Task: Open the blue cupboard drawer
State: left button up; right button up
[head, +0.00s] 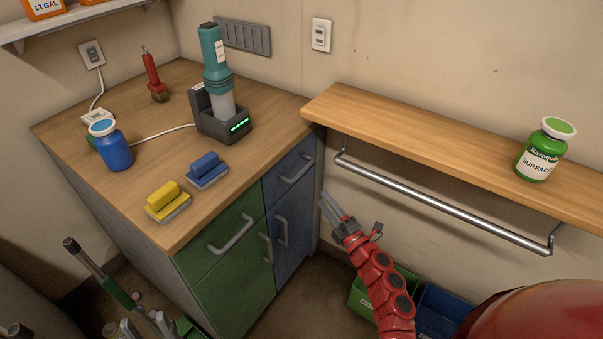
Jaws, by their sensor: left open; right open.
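The blue cupboard drawer (291,176) is at the top right of the wooden-topped cabinet front, and it looks closed. Its grey bar handle (298,169) runs across its face. A blue door (290,240) with an upright handle is below it.
A green drawer (217,243) adjoins on the left. A metal rail (440,203) under a wooden shelf (430,140) is to the right of the gripper. Green (362,299) and blue (440,308) bins are on the floor. Sponges, a bottle and a charger stand on the counter.

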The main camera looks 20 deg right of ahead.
aim_at(302, 171)
jog(key=b+x, duration=0.1)
jog(key=x, duration=1.2)
jog(key=shift+f, duration=0.2)
grip_shut()
dwell(0.8)
